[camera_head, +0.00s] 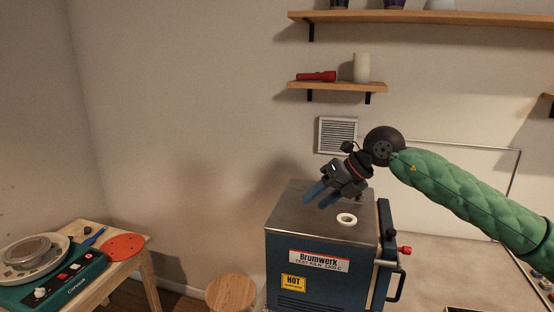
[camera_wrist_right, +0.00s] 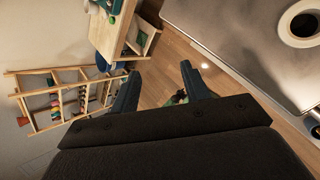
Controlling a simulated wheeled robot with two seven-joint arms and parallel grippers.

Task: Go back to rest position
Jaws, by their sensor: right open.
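My right gripper (camera_head: 320,195) is in the head view, its arm in a green quilted sleeve coming in from the right. It is above the top of the blue kiln (camera_head: 330,262), with its fingers pointing down and to the left. In the right wrist view its two blue fingers (camera_wrist_right: 158,92) stand wide apart with nothing between them, so it is open and empty. My left gripper is not in the head view.
A white ring (camera_head: 347,219) lies on the kiln top, close to my right gripper; it also shows in the wrist view (camera_wrist_right: 301,22). A shelf (camera_head: 340,87) hangs above. A wooden stool (camera_head: 230,291) and a table with a green pottery wheel (camera_head: 75,278) stand left.

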